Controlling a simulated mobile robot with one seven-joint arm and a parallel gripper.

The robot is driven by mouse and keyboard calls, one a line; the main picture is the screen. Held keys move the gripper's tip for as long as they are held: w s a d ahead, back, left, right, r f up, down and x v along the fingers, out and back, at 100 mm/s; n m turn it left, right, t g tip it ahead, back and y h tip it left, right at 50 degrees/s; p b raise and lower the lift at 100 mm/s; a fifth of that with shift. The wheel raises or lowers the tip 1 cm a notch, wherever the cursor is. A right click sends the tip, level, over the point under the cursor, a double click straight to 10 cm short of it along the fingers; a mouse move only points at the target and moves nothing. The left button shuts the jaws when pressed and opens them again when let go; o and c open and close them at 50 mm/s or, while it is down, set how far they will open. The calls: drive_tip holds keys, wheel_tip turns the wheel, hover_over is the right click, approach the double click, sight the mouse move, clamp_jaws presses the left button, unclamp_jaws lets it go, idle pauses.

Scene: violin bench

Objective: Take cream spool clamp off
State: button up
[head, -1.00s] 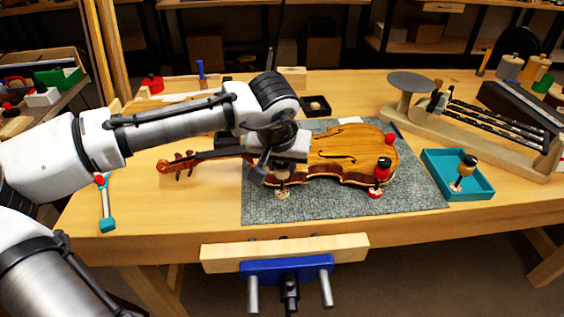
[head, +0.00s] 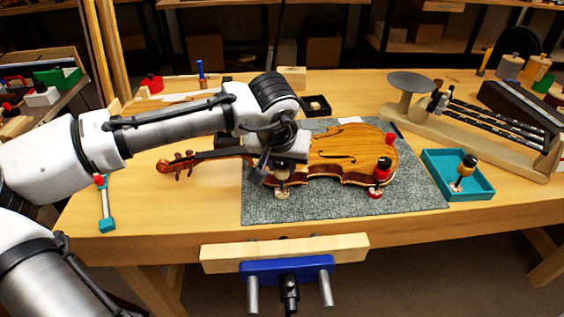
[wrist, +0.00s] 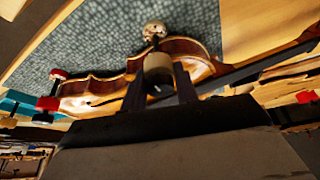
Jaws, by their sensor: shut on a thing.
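The violin (head: 345,150) lies on the grey-green mat (head: 330,205), its neck pointing left. My gripper (head: 283,172) is at the violin's near edge, left of its waist. In the wrist view my gripper (wrist: 160,88) has a finger on each side of the cream spool clamp (wrist: 158,70) and is shut on its upper spool. The clamp's lower cream disc (head: 282,193) shows below the gripper, at the violin's edge. Whether the clamp still touches the violin is hard to tell. A red spool clamp (head: 382,172) sits on the near right edge.
A teal tray (head: 488,190) at the right holds a clamp (head: 465,170) with a dark and orange top. Another red spool (head: 390,138) is at the violin's far right. A blue vise (head: 287,268) projects from the bench front.

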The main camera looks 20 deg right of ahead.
drive_tip(key=shift+s, duration=0.3)
drive_tip(key=shift+s+a, duration=0.15)
drive_tip(key=shift+s, duration=0.3)
idle(0.5)
drive_tip(key=shift+s+a, duration=0.35)
drive_tip(key=shift+s, duration=0.55)
drive_tip(key=shift+r, duration=0.1)
wheel_tip(320, 180, up, 7)
drive_tip(key=p, duration=0.6)
